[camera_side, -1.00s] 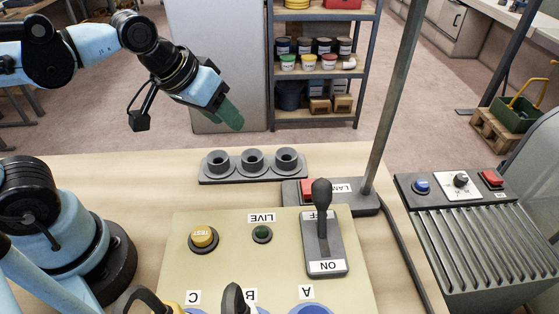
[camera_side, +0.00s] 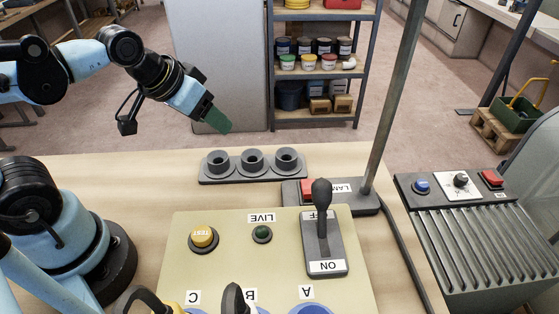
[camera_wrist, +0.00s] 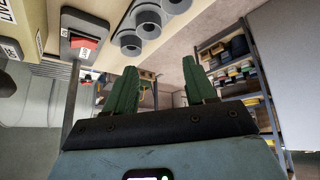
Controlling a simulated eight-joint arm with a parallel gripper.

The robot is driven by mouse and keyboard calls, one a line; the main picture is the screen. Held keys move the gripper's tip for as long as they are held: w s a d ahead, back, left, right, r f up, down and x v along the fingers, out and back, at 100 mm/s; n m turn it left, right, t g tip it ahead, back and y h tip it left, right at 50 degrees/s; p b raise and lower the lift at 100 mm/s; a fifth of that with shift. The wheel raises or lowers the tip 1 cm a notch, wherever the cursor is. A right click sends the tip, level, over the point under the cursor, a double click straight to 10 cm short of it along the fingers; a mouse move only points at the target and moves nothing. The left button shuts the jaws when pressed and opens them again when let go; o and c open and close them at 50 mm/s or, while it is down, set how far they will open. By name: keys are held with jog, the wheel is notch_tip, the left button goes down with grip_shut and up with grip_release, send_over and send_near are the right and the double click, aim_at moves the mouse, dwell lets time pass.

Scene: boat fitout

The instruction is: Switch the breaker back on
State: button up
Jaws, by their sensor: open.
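The breaker (camera_side: 324,246) is a dark lever with a black knob on a grey plate, set in the right part of the cream panel (camera_side: 190,275). The plate reads OFF at its far end and ON at its near end, upside down in the side view. The lever stands up with its knob over the OFF end. My gripper (camera_side: 218,124) has green fingers and hangs in the air beyond the table's far edge, up and left of the breaker and apart from it. In the wrist view my gripper (camera_wrist: 160,85) is open and empty.
A yellow TEST button (camera_side: 203,237) and a dark green LIVE light (camera_side: 262,234) sit left of the breaker. A grey holder (camera_side: 253,166) with three round sockets stands behind the panel. A lamp base with a red switch (camera_side: 308,188) and a tall pole (camera_side: 390,110) stand close behind the breaker.

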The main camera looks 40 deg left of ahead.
jog(key=w+d+r+n+g+h, duration=0.25)
jog(key=d+r+g, duration=0.25)
jog(key=d, duration=0.6)
jog(key=n+g, duration=0.2)
jog(key=g, duration=0.3)
send_near(321, 192)
jog(key=f, duration=0.1)
jog(key=shift+m+h, duration=0.25)
jog(key=x, duration=1.1)
jog(key=shift+w+a+f, duration=0.1)
jog(key=shift+a+f, duration=0.05)
jog(key=shift+f, duration=0.25)
grip_shut()
